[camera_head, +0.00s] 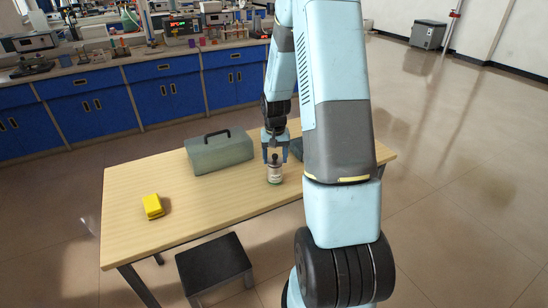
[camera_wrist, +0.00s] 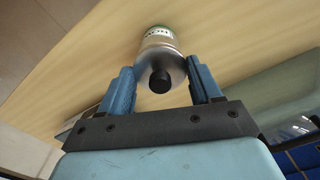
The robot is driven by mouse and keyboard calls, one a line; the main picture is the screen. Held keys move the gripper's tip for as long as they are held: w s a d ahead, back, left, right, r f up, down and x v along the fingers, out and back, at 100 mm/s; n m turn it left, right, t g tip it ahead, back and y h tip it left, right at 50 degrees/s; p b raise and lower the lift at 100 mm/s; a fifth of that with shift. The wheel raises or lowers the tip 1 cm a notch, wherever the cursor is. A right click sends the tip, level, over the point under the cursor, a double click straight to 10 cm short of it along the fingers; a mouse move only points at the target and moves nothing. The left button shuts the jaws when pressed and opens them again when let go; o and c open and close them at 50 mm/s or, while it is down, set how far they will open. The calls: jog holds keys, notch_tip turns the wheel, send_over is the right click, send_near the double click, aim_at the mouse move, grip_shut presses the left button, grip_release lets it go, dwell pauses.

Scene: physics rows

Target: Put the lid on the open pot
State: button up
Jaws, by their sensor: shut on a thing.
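A small pot (camera_head: 274,179) with a pale label and green edging stands upright on the table; its labelled side also shows in the wrist view (camera_wrist: 160,32). A silvery lid (camera_wrist: 160,61) with a black knob (camera_wrist: 160,81) is in line with the pot's top. My gripper (camera_head: 274,158) points down over the pot. In the wrist view my gripper (camera_wrist: 163,72) has one finger on each side of the lid and is shut on it. I cannot tell whether the lid rests on the pot or hangs just above. The pot's mouth is hidden.
A green toolbox (camera_head: 220,153) with a black handle stands left of the pot. A yellow block-like object (camera_head: 153,206) lies at the table's left. A teal object (camera_head: 296,148) is partly hidden behind my arm. The wooden table (camera_head: 200,200) is clear between them. A black stool (camera_head: 212,262) stands in front.

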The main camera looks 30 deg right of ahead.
jog(key=o, duration=1.1)
jog(key=shift+o, duration=0.7)
jog(key=shift+r, duration=0.15)
jog(key=shift+r, duration=3.4)
jog(key=shift+c, duration=0.3)
grip_shut()
jog(key=shift+f, duration=2.25)
jog(key=shift+r, duration=0.15)
